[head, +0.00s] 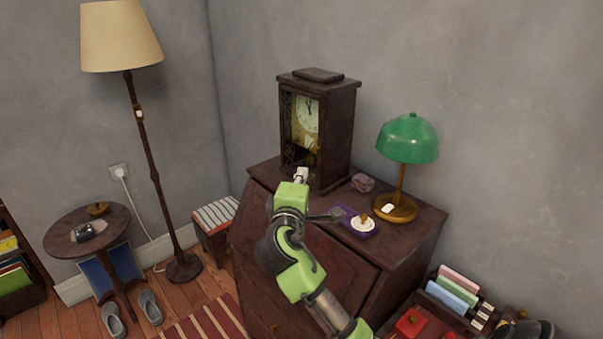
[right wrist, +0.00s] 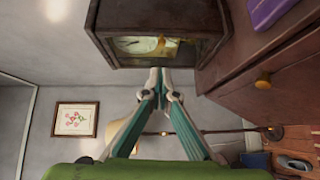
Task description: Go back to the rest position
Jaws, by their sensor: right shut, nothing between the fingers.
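My right arm, green and grey, reaches up over the front of the dark wooden desk (head: 300,255). My right gripper (head: 301,175) is shut and empty in front of the lower part of the mantel clock (head: 341,130). In the right wrist view, the shut fingertips (right wrist: 160,82) meet near the lower edge of the clock (right wrist: 165,18). I cannot tell whether they touch it. The clock stands upright on the desk top, with its dial and brass pendulum showing behind the front. My left gripper is in neither view.
A green desk lamp (head: 408,139) and a purple tray (head: 351,218) with a white round item stand right of my arm. A floor lamp (head: 122,38) and a small round table (head: 60,236) are at left. Books (head: 452,289) are at lower right.

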